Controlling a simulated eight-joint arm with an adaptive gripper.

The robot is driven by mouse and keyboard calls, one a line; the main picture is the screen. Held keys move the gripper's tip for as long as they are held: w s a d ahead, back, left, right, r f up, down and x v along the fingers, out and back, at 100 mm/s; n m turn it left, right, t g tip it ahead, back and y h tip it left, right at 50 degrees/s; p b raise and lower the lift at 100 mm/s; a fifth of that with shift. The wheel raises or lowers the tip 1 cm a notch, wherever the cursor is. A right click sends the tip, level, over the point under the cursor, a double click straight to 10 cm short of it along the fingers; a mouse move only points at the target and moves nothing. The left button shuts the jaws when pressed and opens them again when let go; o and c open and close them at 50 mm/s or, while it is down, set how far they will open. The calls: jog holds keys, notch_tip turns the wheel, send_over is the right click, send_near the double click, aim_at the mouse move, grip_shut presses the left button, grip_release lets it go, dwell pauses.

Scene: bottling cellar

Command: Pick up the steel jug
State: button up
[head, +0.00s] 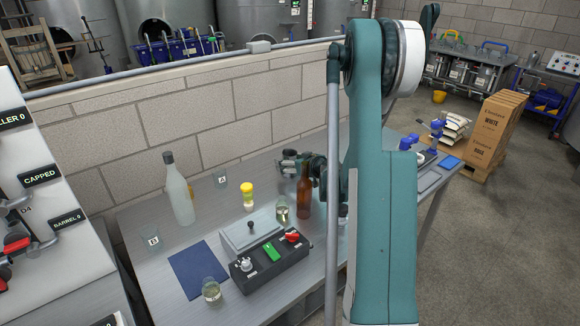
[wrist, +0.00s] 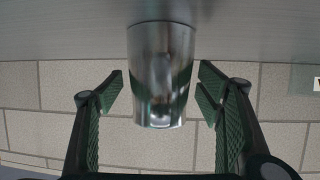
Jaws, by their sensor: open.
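The steel jug (wrist: 160,70) shows in the wrist view as a shiny, tapered metal vessel, upside down in that picture, against the grey bench top. My gripper (wrist: 160,88) is open, with one green-padded finger on each side of the jug and a visible gap on both sides. I cannot tell how deep the jug sits between the fingers.
In the head view a brown bottle (head: 304,192) and a small glass flask (head: 283,210) stand close to my gripper. A control box (head: 270,262), a yellow-capped jar (head: 248,196) and a tall clear bottle (head: 178,190) stand further left. A block wall (head: 215,125) runs behind the bench.

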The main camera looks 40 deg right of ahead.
jog(key=shift+c, duration=0.3)
jog(key=c, duration=1.1)
jog(key=shift+c, duration=0.2)
jog(key=shift+r, duration=0.25)
notch_tip(320, 180, up, 9)
jog(key=p, duration=0.2)
jog(key=shift+r, duration=0.2)
dwell(1.0)
